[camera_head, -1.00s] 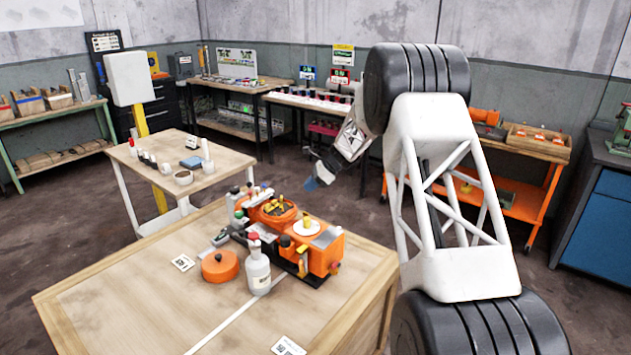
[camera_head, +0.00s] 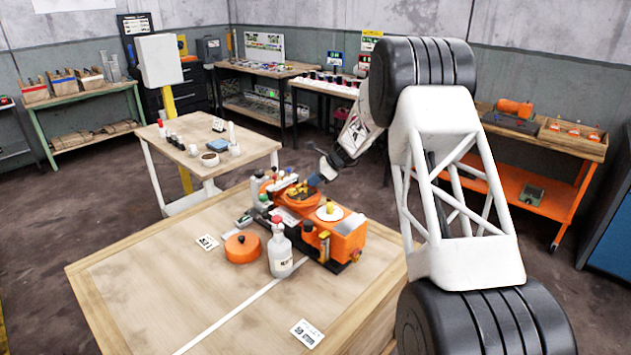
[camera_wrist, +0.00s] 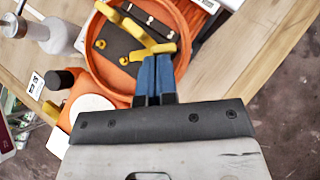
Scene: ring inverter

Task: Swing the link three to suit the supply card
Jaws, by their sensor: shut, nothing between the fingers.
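An orange round housing (camera_head: 291,198) on the wooden table holds a dark plate with yellow links. In the wrist view the open housing (camera_wrist: 96,72) shows a long yellow link (camera_wrist: 128,24) slanting across the dark plate (camera_wrist: 118,45), and a short yellow link (camera_wrist: 152,51) right at my fingertips. I cannot tell which is link three. My gripper (camera_head: 318,178) is shut and empty, its blue fingers (camera_wrist: 155,60) pointing into the housing's edge. Whether they touch the short link is unclear. A small printed card (camera_head: 207,242) lies left of the housing; its text is unreadable.
An orange unit with a white round top (camera_head: 330,211) stands beside the housing. A white bottle (camera_head: 281,255) and an orange round lid (camera_head: 242,247) stand in front. Another card (camera_head: 307,333) lies near the front edge. The table's left part (camera_head: 150,300) is clear.

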